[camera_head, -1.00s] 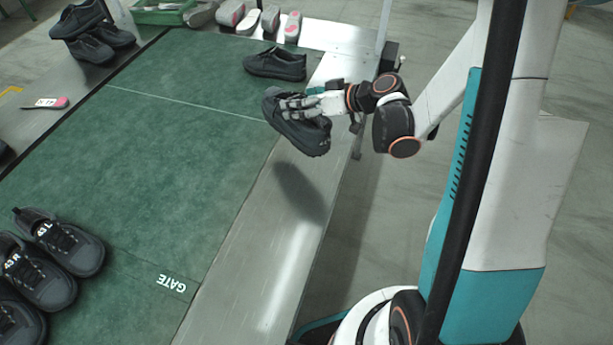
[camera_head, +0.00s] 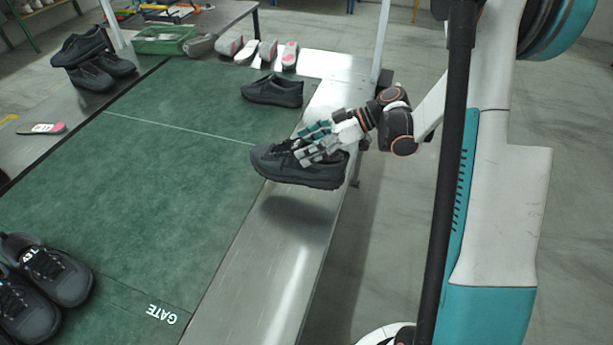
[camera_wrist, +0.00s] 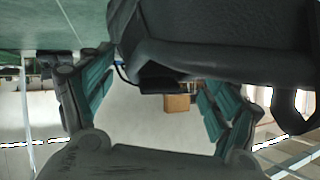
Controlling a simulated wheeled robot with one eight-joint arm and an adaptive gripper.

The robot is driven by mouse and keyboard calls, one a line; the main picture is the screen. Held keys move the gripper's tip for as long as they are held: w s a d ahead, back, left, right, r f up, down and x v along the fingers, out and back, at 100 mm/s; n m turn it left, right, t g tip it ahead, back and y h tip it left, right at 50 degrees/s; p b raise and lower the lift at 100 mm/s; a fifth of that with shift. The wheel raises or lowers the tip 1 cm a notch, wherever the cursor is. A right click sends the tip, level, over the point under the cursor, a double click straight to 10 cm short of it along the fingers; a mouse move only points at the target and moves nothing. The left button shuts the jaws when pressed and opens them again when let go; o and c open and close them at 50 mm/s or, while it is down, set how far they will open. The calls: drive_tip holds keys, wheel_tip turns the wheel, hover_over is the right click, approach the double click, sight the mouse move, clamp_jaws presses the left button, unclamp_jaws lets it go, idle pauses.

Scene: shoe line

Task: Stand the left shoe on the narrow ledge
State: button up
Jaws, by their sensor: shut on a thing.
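A dark grey shoe (camera_head: 296,168) hangs in my gripper (camera_head: 308,142), roughly level with its toe to the left. My gripper is shut on its upper around the opening. The shoe is above the narrow metal ledge (camera_head: 262,262), and its shadow falls on the ledge below it. In the wrist view the shoe (camera_wrist: 220,45) fills the top, between my gripper's fingers (camera_wrist: 155,105). I cannot read a left or right mark on it. Another dark shoe (camera_head: 272,91) stands on the green mat near the back.
The green mat (camera_head: 150,170) is mostly clear in the middle. Several dark shoes (camera_head: 50,270) stand at the front left, others (camera_head: 88,55) at the back left. A green crate (camera_head: 163,40) and several insoles (camera_head: 248,50) lie at the back. A pale post (camera_head: 380,40) rises at the ledge's far end.

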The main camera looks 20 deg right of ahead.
sight(341, 156)
wheel_tip(341, 156, down, 10)
drive_tip(key=b, duration=0.3)
drive_tip(key=shift+r, duration=0.25)
drive_tip(key=o, duration=2)
drive_tip(key=shift+r, duration=0.1)
drive_tip(key=p+v, duration=0.4)
drive_tip(key=v, duration=0.8)
